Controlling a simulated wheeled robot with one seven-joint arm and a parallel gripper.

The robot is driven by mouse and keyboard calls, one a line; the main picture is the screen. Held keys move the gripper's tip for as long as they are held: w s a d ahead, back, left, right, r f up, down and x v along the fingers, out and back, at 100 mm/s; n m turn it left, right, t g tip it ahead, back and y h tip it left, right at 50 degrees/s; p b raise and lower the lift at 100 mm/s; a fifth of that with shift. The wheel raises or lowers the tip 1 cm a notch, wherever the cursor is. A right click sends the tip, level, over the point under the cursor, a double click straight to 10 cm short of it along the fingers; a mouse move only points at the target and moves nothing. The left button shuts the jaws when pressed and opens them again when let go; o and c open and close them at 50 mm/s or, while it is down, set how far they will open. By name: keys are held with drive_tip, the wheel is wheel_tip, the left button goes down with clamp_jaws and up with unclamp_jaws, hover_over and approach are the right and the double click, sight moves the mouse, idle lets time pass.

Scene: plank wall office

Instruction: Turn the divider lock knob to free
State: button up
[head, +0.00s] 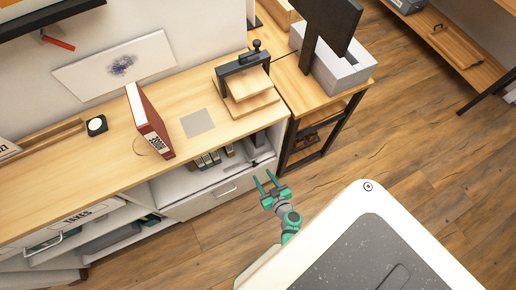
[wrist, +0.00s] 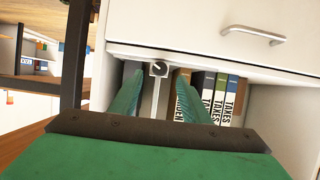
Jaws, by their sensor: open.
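The divider lock knob (wrist: 158,68) shows in the wrist view as a small dark piece with a white pointer mark, at the end of a grey divider (wrist: 161,102) in the shelf opening. The pointer is tilted; I cannot read any lock or free marking. My gripper (wrist: 160,76) is open and empty, with one green finger on each side of the knob in the picture. I cannot tell how far the fingertips are from it. In the head view my gripper (head: 266,181) is in front of the cabinet's right end, near the shelf opening; the knob is too small to make out there.
Several binders (wrist: 222,98) stand beside the divider. A white drawer (wrist: 205,30) with a metal handle (wrist: 258,35) borders the opening. The desk top (head: 90,165) bears a red binder (head: 149,122) and a wooden press-like device (head: 246,85). Open wooden floor lies to the right.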

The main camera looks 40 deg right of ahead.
sight(256, 166)
drive_tip(key=shift+x, duration=3.05)
drive_tip(key=c, duration=1)
